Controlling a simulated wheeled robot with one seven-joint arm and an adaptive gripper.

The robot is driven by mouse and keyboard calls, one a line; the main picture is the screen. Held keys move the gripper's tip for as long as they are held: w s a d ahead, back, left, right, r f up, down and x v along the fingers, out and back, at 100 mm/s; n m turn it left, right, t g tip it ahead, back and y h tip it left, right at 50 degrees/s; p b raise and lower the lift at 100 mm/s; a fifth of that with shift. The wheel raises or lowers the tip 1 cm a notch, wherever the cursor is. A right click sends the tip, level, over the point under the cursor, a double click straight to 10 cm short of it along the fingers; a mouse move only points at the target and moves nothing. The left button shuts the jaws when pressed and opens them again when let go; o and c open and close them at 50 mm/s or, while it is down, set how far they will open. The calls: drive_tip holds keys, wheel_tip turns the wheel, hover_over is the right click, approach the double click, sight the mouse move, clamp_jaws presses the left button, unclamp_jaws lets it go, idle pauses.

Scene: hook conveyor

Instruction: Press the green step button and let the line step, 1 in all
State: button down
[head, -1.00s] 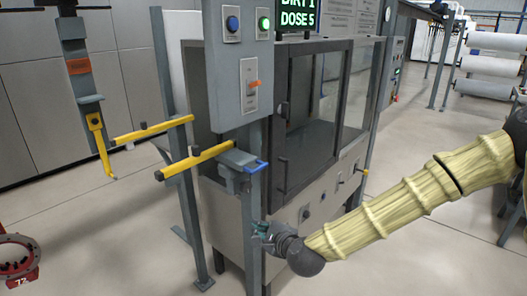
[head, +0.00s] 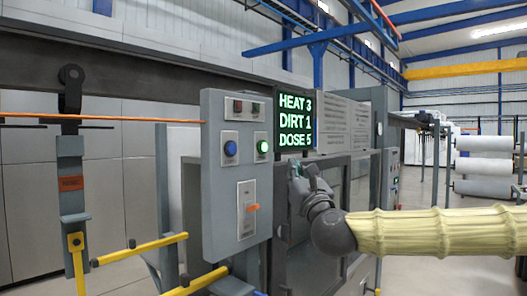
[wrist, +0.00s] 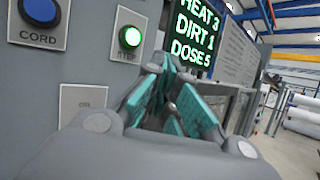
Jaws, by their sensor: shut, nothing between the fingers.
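The green step button (head: 263,146) is lit on the grey control panel, to the right of the blue button (head: 230,148). In the wrist view the green button (wrist: 130,37) sits above a label reading STEP, and the blue button (wrist: 41,10) is labelled CORD. My gripper (head: 303,171) is in front of the cabinet, to the right of the panel and a little below the green button. In the wrist view its teal-padded fingers (wrist: 171,95) are shut and empty, pointing to the right of the button. They appear apart from it.
A display (head: 296,122) reads HEAT 3, DIRT 1, DOSE 5. An orange lever switch (head: 252,208) is lower on the panel. Yellow bars (head: 140,249) stick out at lower left, below a hanging hook carrier (head: 71,185). An orange cord (head: 130,119) runs left from the panel.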

sight(264, 147)
wheel_tip(264, 147, up, 6)
drive_tip(key=d+m+t, duration=0.1)
drive_tip(key=d+m, duration=0.1)
drive_tip(key=shift+s+d+r+h, duration=0.25)
drive_tip(key=shift+s+d+h, duration=0.05)
drive_tip(key=shift+d+h, duration=0.1)
drive_tip(key=shift+w+a, duration=0.1)
drive_tip(key=shift+a, duration=0.1)
drive_tip(key=w+a+p, duration=0.3)
drive_tip(key=w+a, duration=0.2)
drive_tip(key=a, duration=0.1)
drive_tip(key=shift+a, duration=0.4)
drive_tip(key=shift+w+a+f, duration=0.1)
drive_tip(key=shift+a, duration=0.05)
idle(1.1)
drive_tip(key=shift+w+a+b, duration=0.2)
drive_tip(key=shift+a+b, duration=0.05)
drive_tip(key=shift+b, duration=0.25)
